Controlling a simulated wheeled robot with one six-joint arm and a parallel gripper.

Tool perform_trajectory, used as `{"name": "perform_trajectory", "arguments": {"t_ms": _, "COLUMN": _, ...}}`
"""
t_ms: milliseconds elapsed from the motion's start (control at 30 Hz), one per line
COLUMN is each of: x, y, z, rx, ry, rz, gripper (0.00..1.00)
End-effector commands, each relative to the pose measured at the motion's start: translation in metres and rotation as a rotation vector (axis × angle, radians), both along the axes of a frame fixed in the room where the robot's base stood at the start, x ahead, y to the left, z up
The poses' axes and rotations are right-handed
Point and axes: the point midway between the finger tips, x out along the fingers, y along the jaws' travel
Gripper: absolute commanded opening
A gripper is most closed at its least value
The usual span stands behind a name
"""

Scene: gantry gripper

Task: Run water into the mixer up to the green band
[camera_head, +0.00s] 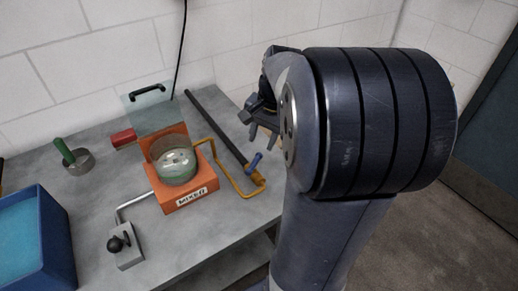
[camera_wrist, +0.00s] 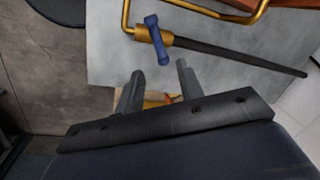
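The mixer is an orange box (camera_head: 186,199) labelled MIXER, with a round clear bowl (camera_head: 176,165) set in it. Something pale and greenish shows inside the bowl; I cannot tell the water level. A yellow pipe (camera_head: 238,189) runs from the mixer to a brass valve (camera_head: 259,180) with a blue handle (camera_head: 255,161) at the end of a dark hose. The blue handle (camera_wrist: 158,40) also shows in the wrist view, just beyond my fingertips. My gripper (camera_wrist: 160,80) is open, its two grey fingers apart with nothing between them, and not touching the handle.
A grey box with a black knob (camera_head: 126,250) is joined to the mixer by a pale pipe. A blue bin (camera_head: 42,245) stands at the left, near a green-handled tool in a metal cup (camera_head: 78,162). A clear panel with a black handle (camera_head: 148,93) stands behind the mixer.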

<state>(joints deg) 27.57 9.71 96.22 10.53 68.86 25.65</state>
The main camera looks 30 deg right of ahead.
Motion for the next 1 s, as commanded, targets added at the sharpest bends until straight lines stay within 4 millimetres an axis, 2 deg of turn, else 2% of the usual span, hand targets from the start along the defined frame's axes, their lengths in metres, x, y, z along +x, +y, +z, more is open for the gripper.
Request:
{"name": "perform_trajectory", "arguments": {"t_ms": 100, "x": -0.002, "y": -0.002, "z": 0.016, "rx": 0.0, "ry": -0.001, "rz": 0.0, "gripper": 0.36}}
{"name": "perform_trajectory", "arguments": {"t_ms": 233, "x": -0.004, "y": -0.003, "z": 0.024, "rx": 0.001, "ry": -0.001, "rz": 0.0, "gripper": 0.36}}
{"name": "perform_trajectory", "arguments": {"t_ms": 1000, "x": -0.004, "y": -0.003, "z": 0.025, "rx": 0.001, "ry": 0.001, "rz": 0.0, "gripper": 0.36}}
